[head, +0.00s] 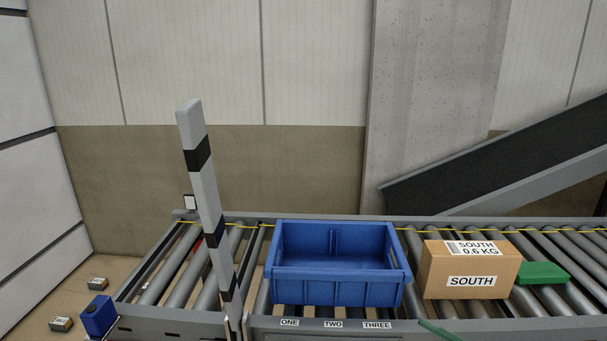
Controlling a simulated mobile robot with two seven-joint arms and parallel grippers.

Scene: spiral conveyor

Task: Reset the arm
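A light grey arm with black bands (204,190) stands nearly upright at the left part of the roller conveyor, leaning a little to the left at the top. Its lower end is at the front rail, close to the gap between two conveyor sections, and is cut off by the picture's bottom edge. A small blue block-like housing (98,315) is at the conveyor's front left corner. Neither of my grippers shows in the head view, so I cannot see what they hold.
An empty blue bin (335,290) sits on the roller conveyor (195,321) above labels ONE, TWO and THREE. A cardboard box marked SOUTH, 0.6 KG (440,285) stands right of it. Green pieces (541,272) lie beside and before the box. Small boxes (61,324) lie on the floor.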

